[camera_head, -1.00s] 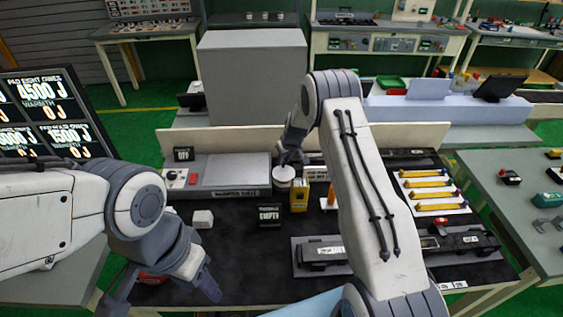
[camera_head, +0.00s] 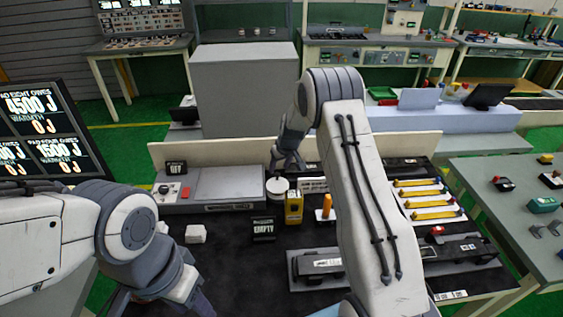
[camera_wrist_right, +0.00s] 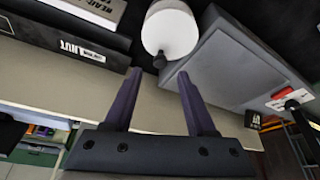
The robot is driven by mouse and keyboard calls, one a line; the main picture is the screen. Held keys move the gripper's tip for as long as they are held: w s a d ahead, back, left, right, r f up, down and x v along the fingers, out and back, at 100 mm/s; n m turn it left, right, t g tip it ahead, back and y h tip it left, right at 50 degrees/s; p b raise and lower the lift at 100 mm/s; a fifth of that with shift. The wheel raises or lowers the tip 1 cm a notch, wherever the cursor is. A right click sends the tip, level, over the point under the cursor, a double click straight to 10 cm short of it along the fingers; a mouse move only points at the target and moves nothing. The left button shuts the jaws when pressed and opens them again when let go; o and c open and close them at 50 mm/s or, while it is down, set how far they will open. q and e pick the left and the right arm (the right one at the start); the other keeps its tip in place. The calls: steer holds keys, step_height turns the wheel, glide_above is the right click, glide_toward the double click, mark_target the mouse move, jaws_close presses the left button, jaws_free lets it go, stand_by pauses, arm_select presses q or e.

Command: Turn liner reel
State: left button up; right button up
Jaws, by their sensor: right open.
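The liner reel appears as a white round drum (camera_head: 277,187) on the dark bench top, at the right end of a flat grey box. It also shows in the right wrist view as a white cylinder (camera_wrist_right: 170,28) with a dark lower part. My right gripper (camera_head: 288,163) is behind the reel in the head view. In the wrist view its two fingers (camera_wrist_right: 155,82) are spread and empty, with the reel beyond the tips and apart from them. My left gripper (camera_head: 160,303) is low at the left, fingers spread, tips cut off by the frame edge.
A black "EMPTY" sign (camera_head: 263,229) and a white block (camera_head: 195,233) stand in front. The grey box (camera_head: 225,187) is at left. A low beige board (camera_head: 220,153) runs behind. Yellow bars lie on a white panel (camera_head: 432,202).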

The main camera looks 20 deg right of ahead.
steer(key=b+v, duration=0.1)
steer(key=v, duration=0.5)
steer(key=shift+r+b, duration=0.25)
steer(key=shift+b, duration=0.15)
steer(key=shift+d, duration=0.1)
